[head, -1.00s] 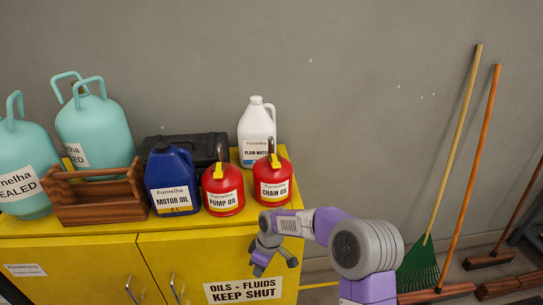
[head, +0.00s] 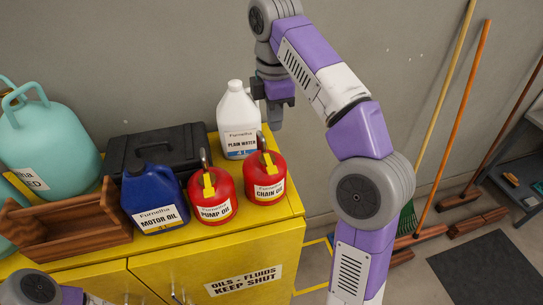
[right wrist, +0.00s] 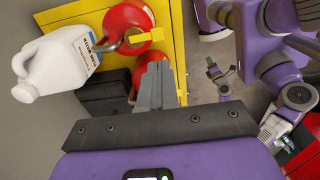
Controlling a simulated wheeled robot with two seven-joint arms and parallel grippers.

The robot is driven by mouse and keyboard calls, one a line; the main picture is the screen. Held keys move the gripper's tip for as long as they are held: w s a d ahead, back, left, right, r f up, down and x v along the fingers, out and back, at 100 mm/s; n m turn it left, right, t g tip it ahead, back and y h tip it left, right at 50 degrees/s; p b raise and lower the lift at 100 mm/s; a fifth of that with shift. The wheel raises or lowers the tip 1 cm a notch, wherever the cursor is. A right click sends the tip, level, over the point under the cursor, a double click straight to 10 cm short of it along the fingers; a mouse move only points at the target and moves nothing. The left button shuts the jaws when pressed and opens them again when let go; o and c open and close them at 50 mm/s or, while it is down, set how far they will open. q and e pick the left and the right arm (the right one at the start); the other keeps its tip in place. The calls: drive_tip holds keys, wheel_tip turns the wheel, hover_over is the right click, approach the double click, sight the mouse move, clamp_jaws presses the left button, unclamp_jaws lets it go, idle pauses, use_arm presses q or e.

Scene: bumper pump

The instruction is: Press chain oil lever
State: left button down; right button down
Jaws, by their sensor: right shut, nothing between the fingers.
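The chain oil can (head: 266,188) is red, with a dark spout and a yellow lever (head: 270,163), and stands upright at the cabinet's right end. In the right wrist view its yellow lever (right wrist: 148,36) shows near the top. My right gripper (head: 276,120) is shut and empty, raised beyond the can, fingers pointing down, apart from the lever. Its fingers show in the right wrist view (right wrist: 154,82), in front of a second red can. My left arm shows only partly at the head view's lower left; a small claw (right wrist: 218,76) in the right wrist view seems to be its gripper, its opening unclear.
The pump oil can (head: 212,198) stands close left of the chain oil can. The white plain water jug (head: 238,125) is behind, near my right gripper. A blue motor oil jug (head: 152,190), black case (head: 185,148) and wooden tray (head: 75,235) crowd the yellow cabinet (head: 240,262).

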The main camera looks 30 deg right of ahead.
drive_tip(key=shift+f, duration=0.1)
drive_tip(key=b, duration=0.4)
approach(275, 172)
drive_tip(key=f, duration=0.5)
drive_tip(key=shift+w+f, duration=0.2)
drive_tip(key=shift+w, duration=0.05)
drive_tip(key=shift+f, duration=0.7)
drive_tip(key=t+b, duration=0.1)
drive_tip(key=b, duration=0.2)
drive_tip(key=s+f+t+b, duration=0.1)
drive_tip(key=t+b, duration=0.1)
drive_tip(key=b, duration=0.1)
drive_tip(key=f+t+h+b, duration=0.1)
drive_tip(key=b, duration=0.2)
drive_tip(key=shift+s+a+t+b, duration=0.15)
drive_tip(key=shift+s+t+b, duration=0.15)
drive_tip(key=shift+b, duration=0.1)
drive_tip(key=shift+w+r, duration=0.1)
drive_tip(key=shift+r, duration=0.15)
drive_tip(key=shift+r+p, duration=0.1)
drive_tip(key=shift+p, duration=0.25)
drive_tip(key=shift+r+p, duration=0.7)
drive_tip(key=shift+p, duration=0.05)
drive_tip(key=shift+r, duration=0.1)
